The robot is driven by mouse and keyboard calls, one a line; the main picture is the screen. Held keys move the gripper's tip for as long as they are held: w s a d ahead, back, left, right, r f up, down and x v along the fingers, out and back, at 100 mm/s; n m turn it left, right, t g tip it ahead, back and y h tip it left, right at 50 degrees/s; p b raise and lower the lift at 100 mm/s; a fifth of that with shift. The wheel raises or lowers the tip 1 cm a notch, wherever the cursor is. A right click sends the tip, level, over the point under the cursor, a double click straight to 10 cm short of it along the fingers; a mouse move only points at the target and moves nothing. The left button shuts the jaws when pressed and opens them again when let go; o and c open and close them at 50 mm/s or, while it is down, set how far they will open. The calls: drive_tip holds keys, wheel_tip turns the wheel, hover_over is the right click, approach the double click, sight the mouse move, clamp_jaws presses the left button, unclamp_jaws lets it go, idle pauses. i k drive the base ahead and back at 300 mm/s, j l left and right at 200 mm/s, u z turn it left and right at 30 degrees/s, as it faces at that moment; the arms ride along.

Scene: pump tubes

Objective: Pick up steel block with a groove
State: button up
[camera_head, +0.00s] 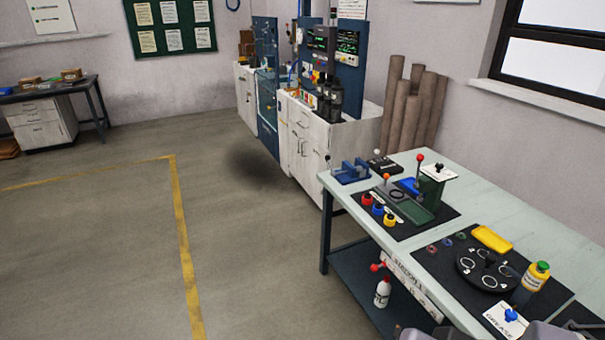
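I cannot single out a steel block with a groove with certainty; the parts on the workbench are small in this view. A grey-green block or tray (416,213) with a dark ring on it lies on the black mat at the bench's far end, but I cannot tell whether it has a groove. A small dark block (384,164) with a pale mark sits behind it at the bench's back edge. My gripper's fingers are not in view. Grey parts at the bottom edge are probably my arm.
The bench (540,227) carries a blue vise (352,172), a green lever fixture (432,186), red, blue and yellow knobs, a black round plate (466,275), a yellow tray (492,238) and a yellow bottle (536,275). A white bottle (382,293) stands below. Open floor lies left.

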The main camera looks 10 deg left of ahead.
sight(360, 173)
drive_tip(key=i+j+z, duration=0.4)
drive_tip(key=i+j, duration=0.7)
drive_tip(key=i, duration=0.55)
drive_tip(key=i+j+z, duration=0.45)
drive_tip(key=i+j, duration=1.05)
drive_tip(key=j, duration=0.15)
